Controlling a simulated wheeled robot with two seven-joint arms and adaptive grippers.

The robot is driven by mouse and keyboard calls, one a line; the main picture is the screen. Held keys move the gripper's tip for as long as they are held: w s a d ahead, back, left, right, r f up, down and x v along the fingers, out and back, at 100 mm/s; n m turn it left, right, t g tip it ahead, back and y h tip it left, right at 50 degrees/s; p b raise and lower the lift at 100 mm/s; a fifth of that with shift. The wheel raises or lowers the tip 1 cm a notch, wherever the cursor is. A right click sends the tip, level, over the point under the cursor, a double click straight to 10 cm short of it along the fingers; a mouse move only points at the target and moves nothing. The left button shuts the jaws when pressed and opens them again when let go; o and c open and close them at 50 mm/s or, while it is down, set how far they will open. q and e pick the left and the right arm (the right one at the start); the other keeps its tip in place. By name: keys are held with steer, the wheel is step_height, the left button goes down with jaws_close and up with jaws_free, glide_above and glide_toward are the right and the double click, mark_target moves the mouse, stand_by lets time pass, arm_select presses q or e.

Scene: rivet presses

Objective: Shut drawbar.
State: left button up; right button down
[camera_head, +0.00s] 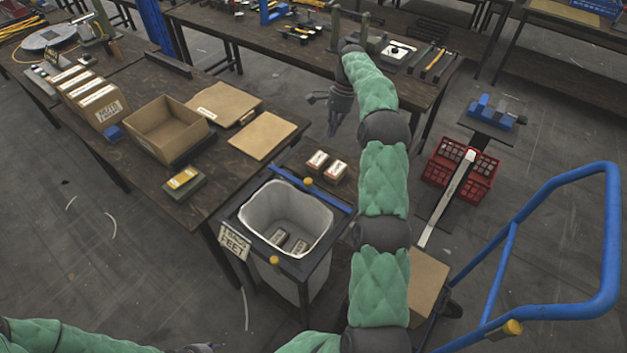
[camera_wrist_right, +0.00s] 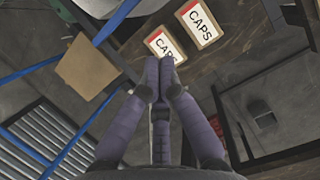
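No part is labelled as the drawbar. A long pale bar (camera_head: 446,200) slants from a red crate down toward the floor beside the trolley; I cannot tell whether it is the drawbar. My right gripper (camera_head: 332,128) hangs beyond the bin, near the far table's front edge, apart from the pale bar. In the right wrist view its fingers (camera_wrist_right: 160,76) come together at the tips with nothing seen between them. My left arm lies along the bottom left edge. Only a dark bit of my left gripper (camera_head: 200,348) shows at the bottom edge, and its finger state is unclear.
A bin (camera_head: 262,203) in a dark frame with a blue bar stands in the middle. CAPS boxes (camera_head: 335,172) sit behind it, also in the wrist view (camera_wrist_right: 198,24). A trolley's blue handle (camera_head: 608,240) and red crates (camera_head: 440,165) stand right. A table (camera_head: 285,130) with boxes is left.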

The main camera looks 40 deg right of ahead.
steer(key=b+x, duration=0.2)
steer(key=x, duration=0.2)
steer(key=d+b+x, duration=0.1)
steer(key=b+x, duration=0.2)
steer(key=x, duration=0.2)
steer(key=b+x, duration=0.2)
steer(key=x, duration=0.3)
steer(key=shift+w+d+f+b, duration=0.15)
steer(key=shift+f+b, duration=0.2)
steer(key=shift+f, duration=0.1)
steer(key=a+b, duration=0.1)
steer(key=a, duration=0.2)
steer(key=shift+r, duration=0.1)
arm_select(q)
step_height(320, 180, down, 10)
steer(key=shift+f, duration=0.25)
arm_select(e)
steer(key=shift+s+a, duration=0.25)
steer(key=shift+a, duration=0.15)
steer(key=shift+a, duration=0.15)
arm_select(q)
steer(key=shift+r+p, duration=2)
steer(key=shift+r, duration=0.25)
arm_select(e)
steer(key=s+a, duration=0.2)
steer(key=a, duration=0.7)
steer(key=s+a, duration=0.3)
steer(key=a, duration=0.6)
steer(key=shift+s+a, duration=0.25)
steer(key=shift+a, duration=0.15)
